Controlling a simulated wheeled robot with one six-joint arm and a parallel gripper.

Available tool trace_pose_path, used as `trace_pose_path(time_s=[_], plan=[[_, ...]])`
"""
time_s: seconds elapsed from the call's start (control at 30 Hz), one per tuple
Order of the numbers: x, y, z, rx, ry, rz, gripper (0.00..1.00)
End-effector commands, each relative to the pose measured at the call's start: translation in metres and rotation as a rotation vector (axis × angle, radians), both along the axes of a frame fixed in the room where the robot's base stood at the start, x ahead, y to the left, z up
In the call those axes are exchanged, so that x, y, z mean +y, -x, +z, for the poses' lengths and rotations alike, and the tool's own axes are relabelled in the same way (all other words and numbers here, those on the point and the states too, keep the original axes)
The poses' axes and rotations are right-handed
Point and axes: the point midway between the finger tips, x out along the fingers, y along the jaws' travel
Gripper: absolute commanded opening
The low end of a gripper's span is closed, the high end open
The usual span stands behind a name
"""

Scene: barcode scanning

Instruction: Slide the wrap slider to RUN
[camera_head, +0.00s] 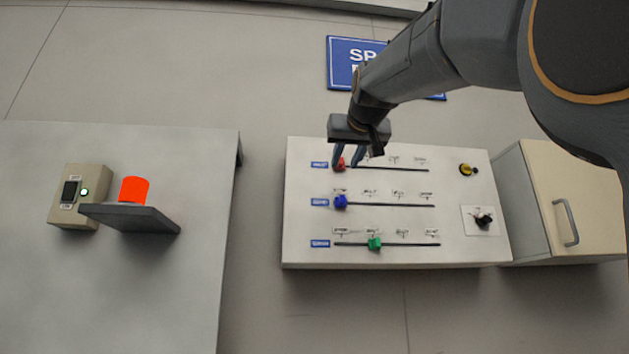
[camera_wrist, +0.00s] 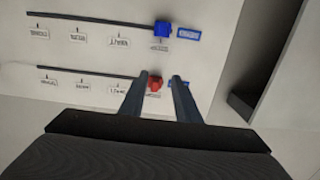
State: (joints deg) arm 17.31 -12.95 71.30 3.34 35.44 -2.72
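A pale panel (camera_head: 300,222) carries three horizontal slider slots, each with a blue name plate at its left end and small printed position labels. The red knob (camera_head: 340,164) is at the left end of the top slot, and the blue knob (camera_head: 341,202) is at the left end of the middle slot. The green knob (camera_head: 374,243) is near the second label of the bottom slot. The lettering is too small to tell which slider is wrap. My gripper (camera_head: 346,165) is at the red knob; in the wrist view the red knob (camera_wrist: 155,85) sits between its parted fingers, nearer the left one.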

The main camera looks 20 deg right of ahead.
Motion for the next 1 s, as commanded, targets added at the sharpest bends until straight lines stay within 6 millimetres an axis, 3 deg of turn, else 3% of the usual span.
trace_pose_path(time_s=[0.03,0.1,0.2,0.63,1.0], plan=[[0.0,0.011,0.02,-0.029,0.009,-0.006,0.3],[0.0,0.019,0.035,-0.051,0.017,-0.011,0.3],[-0.002,0.019,0.043,-0.062,0.02,-0.013,0.3],[-0.018,-0.039,0.043,-0.061,0.02,-0.011,0.3],[-0.021,-0.052,0.041,-0.062,0.02,-0.012,0.3]])
